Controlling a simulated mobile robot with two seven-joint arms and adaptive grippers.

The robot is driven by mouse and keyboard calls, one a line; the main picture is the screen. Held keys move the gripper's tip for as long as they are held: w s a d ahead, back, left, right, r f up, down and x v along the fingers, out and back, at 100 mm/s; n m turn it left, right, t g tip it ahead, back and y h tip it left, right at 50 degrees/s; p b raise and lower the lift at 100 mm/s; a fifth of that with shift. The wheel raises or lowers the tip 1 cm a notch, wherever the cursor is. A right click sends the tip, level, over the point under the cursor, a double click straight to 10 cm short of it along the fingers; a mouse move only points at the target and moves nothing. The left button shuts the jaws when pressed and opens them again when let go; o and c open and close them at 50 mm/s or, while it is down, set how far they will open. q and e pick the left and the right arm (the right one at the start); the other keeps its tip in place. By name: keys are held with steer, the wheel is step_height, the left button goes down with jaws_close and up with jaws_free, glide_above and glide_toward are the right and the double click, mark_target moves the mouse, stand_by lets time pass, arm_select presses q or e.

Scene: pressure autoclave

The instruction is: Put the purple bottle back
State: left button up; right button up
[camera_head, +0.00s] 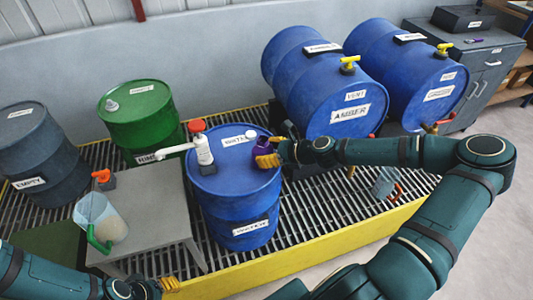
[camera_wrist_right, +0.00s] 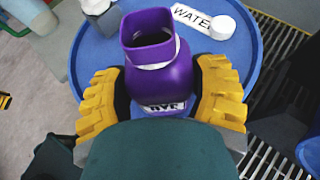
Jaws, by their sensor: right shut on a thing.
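The purple bottle (camera_wrist_right: 160,75) is upright between the yellow fingers of my right gripper (camera_wrist_right: 160,105), which are shut on it from both sides. Its square mouth is open, and a white label at its lower front is partly hidden. In the head view the purple bottle (camera_head: 259,146) is at the right part of the blue drum's top (camera_head: 230,172), mostly behind my right gripper (camera_head: 268,152). I cannot tell whether its base touches the drum. My left gripper (camera_head: 160,287) is low at the left, clear of the drum; its finger opening is unclear.
A white round cap (camera_wrist_right: 222,27) lies by the drum's label. A white pump with a red top (camera_head: 200,148) stands on the drum's left side. A grey table (camera_head: 160,200) with a clear jug (camera_head: 102,215) is left. Two blue drums (camera_head: 318,85) lie behind, above the grating.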

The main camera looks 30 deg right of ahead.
steer(key=shift+r, duration=0.1)
steer(key=o, duration=1.4)
steer(key=p+v, duration=0.3)
steer(key=v, duration=0.9)
steer(key=shift+p, duration=0.3)
